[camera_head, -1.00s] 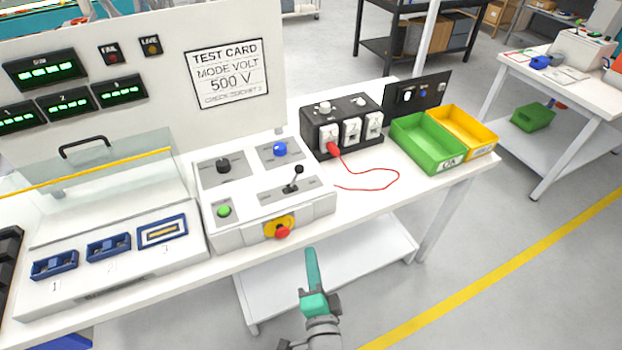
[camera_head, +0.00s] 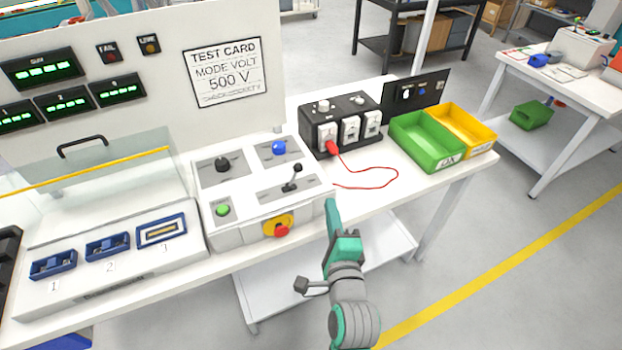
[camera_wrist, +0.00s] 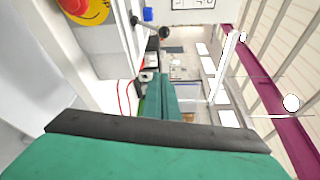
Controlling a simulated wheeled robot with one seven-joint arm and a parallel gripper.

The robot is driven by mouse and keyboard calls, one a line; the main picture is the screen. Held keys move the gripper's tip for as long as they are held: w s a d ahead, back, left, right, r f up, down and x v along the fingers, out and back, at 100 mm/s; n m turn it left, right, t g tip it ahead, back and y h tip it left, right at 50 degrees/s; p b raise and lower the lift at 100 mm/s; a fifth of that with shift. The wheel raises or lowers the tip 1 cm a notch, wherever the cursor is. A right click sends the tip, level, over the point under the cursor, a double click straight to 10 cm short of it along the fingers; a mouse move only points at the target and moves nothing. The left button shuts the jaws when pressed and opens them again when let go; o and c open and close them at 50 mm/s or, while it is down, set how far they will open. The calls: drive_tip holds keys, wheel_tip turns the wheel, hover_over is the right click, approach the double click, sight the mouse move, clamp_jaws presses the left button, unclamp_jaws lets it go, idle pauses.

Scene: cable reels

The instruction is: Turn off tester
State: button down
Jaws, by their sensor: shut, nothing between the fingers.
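The tester is a white console (camera_head: 233,232) on the bench. It carries a black rotary knob (camera_head: 222,164), a blue knob (camera_head: 279,147), a black-balled lever (camera_head: 296,169), a green button (camera_head: 222,210) and a red stop button (camera_head: 281,230) on a yellow disc. My gripper (camera_head: 331,207) is shut and empty at the console's front right edge, apart from the lever and right of the stop button. The wrist view shows the stop button (camera_wrist: 74,6) at top left and the lever's ball (camera_wrist: 164,32) beyond the green fingers (camera_wrist: 163,92).
A black socket box (camera_head: 342,129) with a red lead (camera_head: 385,186) plugged in stands right of the console. Green (camera_head: 428,148) and yellow (camera_head: 470,130) bins sit further right. A panel with green displays and a test card (camera_head: 225,75) stands behind. A covered fixture (camera_head: 110,255) is at left.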

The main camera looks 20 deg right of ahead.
sight(294, 176)
drive_tip(key=x, duration=0.3)
drive_tip(key=a+x, duration=0.1)
drive_tip(key=x, duration=0.3)
drive_tip(key=a+x, duration=0.1)
drive_tip(key=x, duration=0.2)
drive_tip(key=shift+w+r, duration=0.2)
drive_tip(key=shift+w, duration=0.45)
drive_tip(key=shift+w+a+r, duration=0.15)
drive_tip(key=shift+w+a, duration=0.3)
drive_tip(key=shift+a, duration=0.25)
drive_tip(key=shift+a, duration=0.15)
